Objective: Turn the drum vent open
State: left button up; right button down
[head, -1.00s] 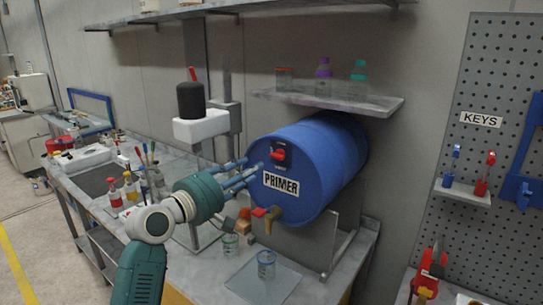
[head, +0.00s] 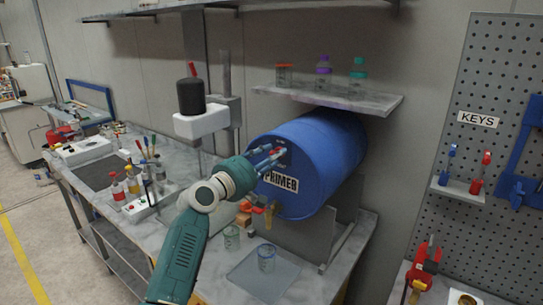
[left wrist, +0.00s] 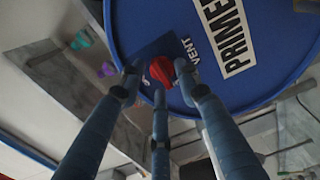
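The blue drum (head: 335,150) labelled PRIMER lies on its side in a stand. Its red vent knob (left wrist: 161,70) shows in the left wrist view on a dark blue plate marked VENT. In the head view the fingers largely cover the knob. My left gripper (head: 275,154) is at the drum's front face. In the left wrist view its three fingers (left wrist: 157,80) are spread around the knob, with a gap on the left side. Whether any finger touches the knob is unclear. My right gripper is not in view.
A tap (head: 269,214) sits low on the drum face. A shelf (head: 330,99) with several bottles hangs above the drum. A white stirrer head (head: 201,124) stands left of the drum.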

pick_arm(q)
grip_shut()
jog(key=shift+s+d+f+m+b, duration=0.1)
jog(key=shift+f+m+b, duration=0.05)
jog(key=shift+m+b, duration=2.5)
jog(key=shift+d+f+m+b, duration=0.1)
jog(key=shift+m+b, duration=1.9)
jog(key=shift+m, duration=1.35)
jog(key=shift+s+f+m+b, duration=0.1)
jog(key=shift+f+m+b, duration=0.05)
jog(key=shift+m+b, duration=2.5)
jog(key=shift+m+p, duration=0.3)
jog(key=shift+m, duration=0.15)
